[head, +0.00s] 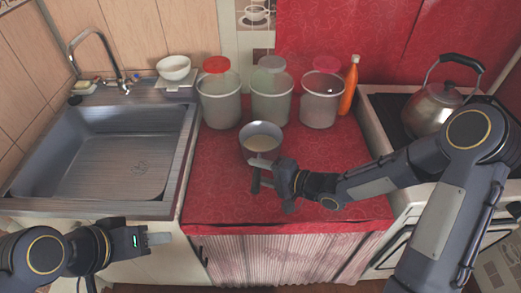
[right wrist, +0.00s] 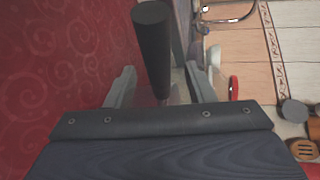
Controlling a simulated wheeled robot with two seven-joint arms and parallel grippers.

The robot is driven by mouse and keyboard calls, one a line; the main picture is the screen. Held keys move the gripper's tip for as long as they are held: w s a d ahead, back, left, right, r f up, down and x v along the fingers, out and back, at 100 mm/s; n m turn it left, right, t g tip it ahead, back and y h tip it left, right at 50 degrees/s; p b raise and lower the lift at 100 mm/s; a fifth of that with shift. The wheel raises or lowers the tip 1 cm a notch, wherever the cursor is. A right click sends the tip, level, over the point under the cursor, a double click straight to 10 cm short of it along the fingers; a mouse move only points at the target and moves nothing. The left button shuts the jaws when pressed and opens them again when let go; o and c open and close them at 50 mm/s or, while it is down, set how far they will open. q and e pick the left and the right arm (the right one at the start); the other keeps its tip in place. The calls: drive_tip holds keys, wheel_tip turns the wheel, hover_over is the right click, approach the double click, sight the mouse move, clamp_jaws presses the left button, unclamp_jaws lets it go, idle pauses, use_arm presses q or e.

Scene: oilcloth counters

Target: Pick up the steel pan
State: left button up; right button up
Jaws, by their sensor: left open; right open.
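The steel pan (head: 261,133) stands on the red oilcloth counter, right of the sink, with a pale inside. Its handle side faces my right gripper (head: 259,176), whose fingers are at the pan's near side. In the right wrist view a dark round handle (right wrist: 152,45) shows between the open fingers of my right gripper (right wrist: 158,88). I see a gap on each side of it; the pan's bowl is mostly hidden there. My left gripper (head: 158,239) is open and empty, low in front of the sink cabinet, far from the pan.
Several jars, one with a red lid (head: 217,65), stand behind the pan with an orange bottle (head: 349,86). A kettle (head: 428,112) sits on the stove at right. The sink (head: 110,160) is at left. The red counter (head: 215,190) is clear around the pan's front.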

drive_tip(key=shift+w+a+f, duration=0.15)
drive_tip(key=shift+w+a, duration=0.1)
drive_tip(key=shift+a, duration=0.15)
clamp_jaws()
idle(1.1)
drive_tip(key=shift+r, duration=0.2)
